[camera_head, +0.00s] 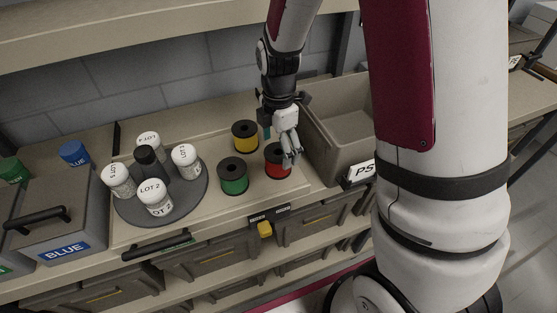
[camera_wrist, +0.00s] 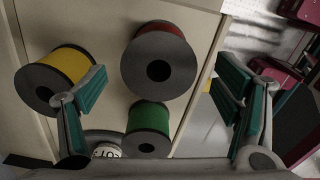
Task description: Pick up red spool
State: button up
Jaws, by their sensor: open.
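The red spool (camera_head: 278,161) stands upright on the beige tabletop, with dark flanges. In the wrist view the red spool (camera_wrist: 158,62) is at the top centre, seen from above, between and beyond the fingers. My gripper (camera_head: 291,158) is above or right at the red spool and hides part of it. In the wrist view my gripper (camera_wrist: 160,95) is open, with teal pads wide apart and nothing between them held. The yellow spool (camera_head: 244,137) is behind left of the red one, and the green spool (camera_head: 233,176) is to its left.
A round grey turntable (camera_head: 188,205) with several white lot jars and a black post is at left. A grey bin (camera_head: 340,112) marked PS stands close right of the red spool. A box marked BLUE (camera_head: 62,232) is far left. A shelf (camera_head: 120,22) overhangs at the back.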

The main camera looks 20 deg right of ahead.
aim_at(278, 157)
jog(key=shift+f+p, duration=0.4)
jog(key=shift+f, duration=1.65)
jog(key=c, duration=1.4)
